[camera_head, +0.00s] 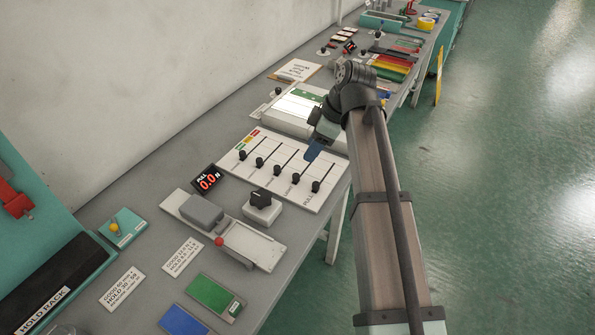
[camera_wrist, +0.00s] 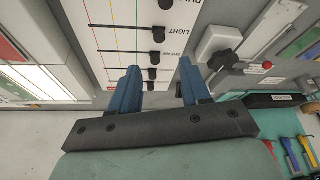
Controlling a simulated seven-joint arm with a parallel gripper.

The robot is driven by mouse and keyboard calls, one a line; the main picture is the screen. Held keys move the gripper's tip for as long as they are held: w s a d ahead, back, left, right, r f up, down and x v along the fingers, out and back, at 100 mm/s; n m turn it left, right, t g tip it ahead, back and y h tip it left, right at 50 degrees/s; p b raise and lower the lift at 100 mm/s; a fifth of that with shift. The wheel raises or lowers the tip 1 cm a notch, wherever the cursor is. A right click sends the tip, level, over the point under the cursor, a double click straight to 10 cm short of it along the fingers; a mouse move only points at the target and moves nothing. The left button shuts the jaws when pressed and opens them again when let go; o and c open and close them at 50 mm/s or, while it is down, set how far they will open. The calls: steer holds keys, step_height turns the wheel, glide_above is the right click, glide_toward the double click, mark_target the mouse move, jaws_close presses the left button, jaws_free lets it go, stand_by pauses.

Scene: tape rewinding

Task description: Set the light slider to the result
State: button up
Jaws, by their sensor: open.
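A white slider panel (camera_head: 230,164) lies on the bench, with several black knobs on parallel slots. In the wrist view the knob labelled LIGHT (camera_wrist: 158,34) is second from the top, below the one labelled PULL. In the head view, the light knob (camera_head: 295,178) is beside the rightmost PULL knob (camera_head: 316,186), at the near end of its slot. My gripper (camera_head: 313,150) is above the panel's far right edge. In the wrist view my gripper (camera_wrist: 160,67) has its blue fingers apart and empty, with lower knobs showing between and beyond them.
A display (camera_head: 207,181) reads PULL 0.0 N. A rotary knob (camera_head: 261,200) and a test fixture with a red ball (camera_head: 220,241) stand just nearer than the panel. A device with a green strip (camera_head: 306,95) lies beyond it. Cards (camera_head: 122,288) lie on the near bench.

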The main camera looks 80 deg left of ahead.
mark_target(296, 175)
steer(key=x, duration=1.1)
steer(key=shift+c, duration=0.4)
jaws_close()
